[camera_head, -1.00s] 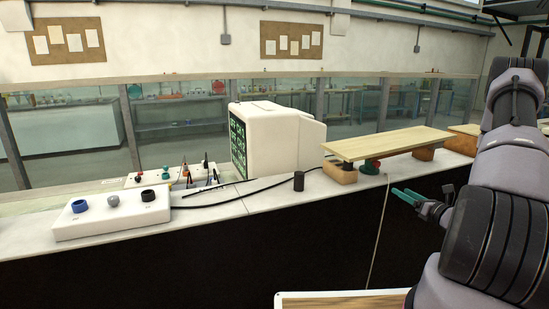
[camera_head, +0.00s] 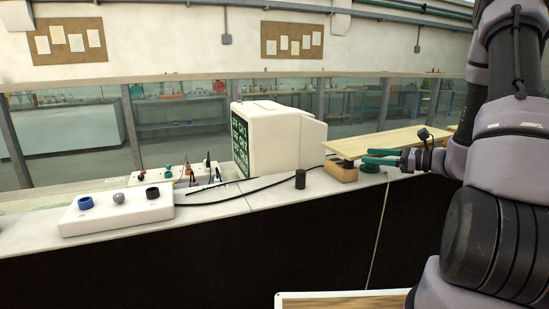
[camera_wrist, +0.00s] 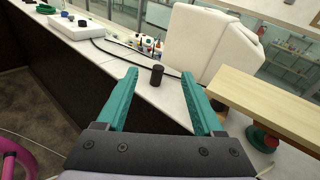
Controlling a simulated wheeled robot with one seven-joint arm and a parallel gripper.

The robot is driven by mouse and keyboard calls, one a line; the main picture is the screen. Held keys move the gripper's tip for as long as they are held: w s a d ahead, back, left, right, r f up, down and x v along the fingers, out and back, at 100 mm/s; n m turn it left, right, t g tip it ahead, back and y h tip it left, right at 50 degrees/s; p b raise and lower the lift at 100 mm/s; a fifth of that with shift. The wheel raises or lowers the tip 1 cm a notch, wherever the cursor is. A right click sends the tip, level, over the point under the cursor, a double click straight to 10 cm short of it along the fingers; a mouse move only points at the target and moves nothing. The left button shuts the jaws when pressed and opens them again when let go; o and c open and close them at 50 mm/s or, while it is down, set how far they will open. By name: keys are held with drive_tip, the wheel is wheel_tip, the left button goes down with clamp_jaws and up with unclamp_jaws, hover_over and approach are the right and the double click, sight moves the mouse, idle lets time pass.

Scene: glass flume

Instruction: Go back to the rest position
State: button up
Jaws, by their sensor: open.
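My gripper (camera_head: 380,157) shows at the right in the head view, with teal fingers pointing left. It is in front of the wooden board on the bench. In the wrist view my gripper (camera_wrist: 162,100) is open, its two teal fingers spread with nothing held between them. A small black cylinder (camera_wrist: 157,75) shows beyond and between the fingertips, standing apart from them on the bench. The same black cylinder (camera_head: 300,179) stands on the white bench top in the head view.
A wooden board (camera_head: 375,142) rests on blocks above a green-and-red knob (camera_wrist: 262,138). A white monitor (camera_head: 285,135) and a control box with knobs (camera_head: 117,211) stand on the bench (camera_head: 235,208). A wood-topped surface (camera_head: 340,300) is at the bottom. A pink curved object (camera_wrist: 18,155) is lower left.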

drive_tip(key=s+a+r+n+g+h, duration=0.3)
drive_tip(key=s+a+r+n+g, duration=0.15)
drive_tip(key=s+n, duration=0.2)
drive_tip(key=s+a+r+n+g+h, duration=0.2)
drive_tip(key=s+a+r+n+g, duration=0.1)
drive_tip(key=s+a+r+n, duration=0.4)
drive_tip(key=s+d+r+n+t+h, duration=0.5)
drive_tip(key=s+r+h, duration=0.2)
drive_tip(key=s, duration=0.3)
drive_tip(key=shift+d+r+n, duration=0.35)
drive_tip(key=shift+d+r, duration=0.05)
drive_tip(key=shift+r, duration=0.25)
idle(0.3)
